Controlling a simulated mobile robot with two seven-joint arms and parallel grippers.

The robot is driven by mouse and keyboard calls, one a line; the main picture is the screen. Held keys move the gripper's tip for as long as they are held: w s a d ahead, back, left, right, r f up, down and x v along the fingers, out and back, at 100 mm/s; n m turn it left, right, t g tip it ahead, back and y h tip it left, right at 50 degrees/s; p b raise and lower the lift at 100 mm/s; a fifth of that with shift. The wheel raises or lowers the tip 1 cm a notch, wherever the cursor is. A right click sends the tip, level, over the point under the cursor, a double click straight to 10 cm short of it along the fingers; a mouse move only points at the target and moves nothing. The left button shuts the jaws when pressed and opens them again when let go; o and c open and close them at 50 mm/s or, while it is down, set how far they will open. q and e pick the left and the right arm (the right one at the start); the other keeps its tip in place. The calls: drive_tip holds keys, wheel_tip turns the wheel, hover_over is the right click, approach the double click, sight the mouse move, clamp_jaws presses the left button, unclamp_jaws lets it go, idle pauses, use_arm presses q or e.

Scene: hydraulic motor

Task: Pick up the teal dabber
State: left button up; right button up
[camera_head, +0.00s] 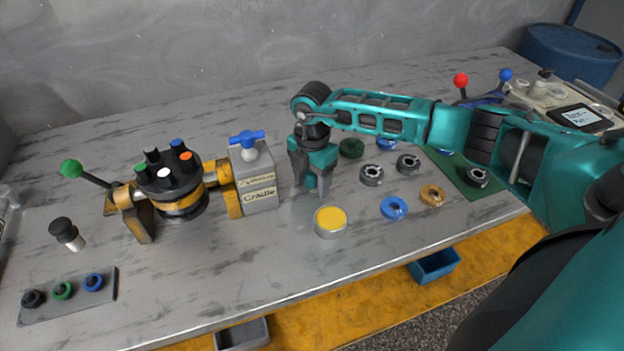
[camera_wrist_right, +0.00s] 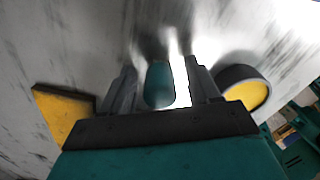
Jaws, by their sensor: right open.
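The teal dabber (camera_head: 311,181) stands on the grey workbench between the fingers of my right gripper (camera_head: 312,184), just right of the grey cradle block. In the right wrist view the dabber (camera_wrist_right: 159,86) shows as a rounded teal shape between the two dark fingers (camera_wrist_right: 158,70). My right gripper points down and is open, with a finger on either side of the dabber. A bright gap shows between the dabber and the right finger in that view. The gripper hides much of the dabber in the head view. My left gripper is out of view.
A round tin with a yellow top (camera_head: 330,221) stands close in front of the gripper. The cradle block (camera_head: 257,188) with a blue handle and the motor (camera_head: 172,185) are to the left. Several rings and discs lie to the right, some on a green mat (camera_head: 488,188).

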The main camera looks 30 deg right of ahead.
drive_tip(key=c, duration=1)
clamp_jaws()
drive_tip(key=shift+r, duration=0.1)
